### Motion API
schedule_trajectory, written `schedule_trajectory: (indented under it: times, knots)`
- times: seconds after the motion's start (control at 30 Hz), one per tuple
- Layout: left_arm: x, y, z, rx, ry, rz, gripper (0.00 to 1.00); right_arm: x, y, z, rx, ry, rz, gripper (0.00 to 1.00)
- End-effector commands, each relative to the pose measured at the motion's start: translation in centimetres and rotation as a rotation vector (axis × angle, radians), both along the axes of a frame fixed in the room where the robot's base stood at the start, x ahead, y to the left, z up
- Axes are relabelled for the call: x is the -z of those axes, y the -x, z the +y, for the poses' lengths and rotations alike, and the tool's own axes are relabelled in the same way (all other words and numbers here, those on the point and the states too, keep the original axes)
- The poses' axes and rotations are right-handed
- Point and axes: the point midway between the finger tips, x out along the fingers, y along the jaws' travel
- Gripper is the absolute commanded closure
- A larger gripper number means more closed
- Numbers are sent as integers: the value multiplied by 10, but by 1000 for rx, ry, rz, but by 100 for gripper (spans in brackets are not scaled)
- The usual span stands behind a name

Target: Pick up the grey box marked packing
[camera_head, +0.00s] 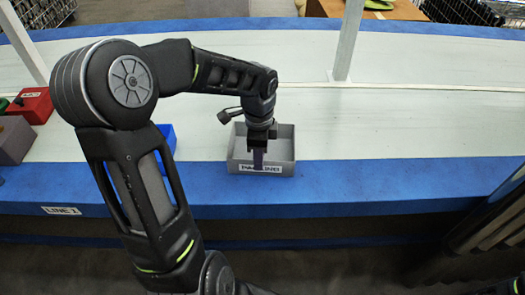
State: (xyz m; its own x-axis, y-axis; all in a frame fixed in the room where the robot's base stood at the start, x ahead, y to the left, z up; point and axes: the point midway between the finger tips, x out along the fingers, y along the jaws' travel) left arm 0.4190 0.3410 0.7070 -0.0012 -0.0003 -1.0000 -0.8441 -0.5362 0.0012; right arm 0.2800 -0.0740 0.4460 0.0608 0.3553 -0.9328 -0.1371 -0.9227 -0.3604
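My gripper partly covers the label's lettering. My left gripper (258,160) points down at the box's near wall, in front of part of its inside. Its fingers are small and dark here, so I cannot tell whether they are open, or closed on the wall. The box appears to rest on the bench. My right gripper does not show.
A blue box (165,134) is partly hidden behind my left arm. A red box (33,104) and a grey block (14,140) lie at the left. A white post (349,40) rises behind the grey box. The bench surface (420,125) to the right is clear.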

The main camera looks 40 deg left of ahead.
Motion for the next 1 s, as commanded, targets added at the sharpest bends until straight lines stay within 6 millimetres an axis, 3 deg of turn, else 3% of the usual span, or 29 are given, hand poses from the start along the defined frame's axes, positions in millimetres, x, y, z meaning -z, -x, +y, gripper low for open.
schedule_trajectory:
  times: [0.27,0.63,1.0]
  knots:
    - [2,0,0,0,0,0,71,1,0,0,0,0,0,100]
    - [48,0,-4,0,1,2,71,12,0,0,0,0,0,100]
    - [51,-1,-4,1,-1,-1,71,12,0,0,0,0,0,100]
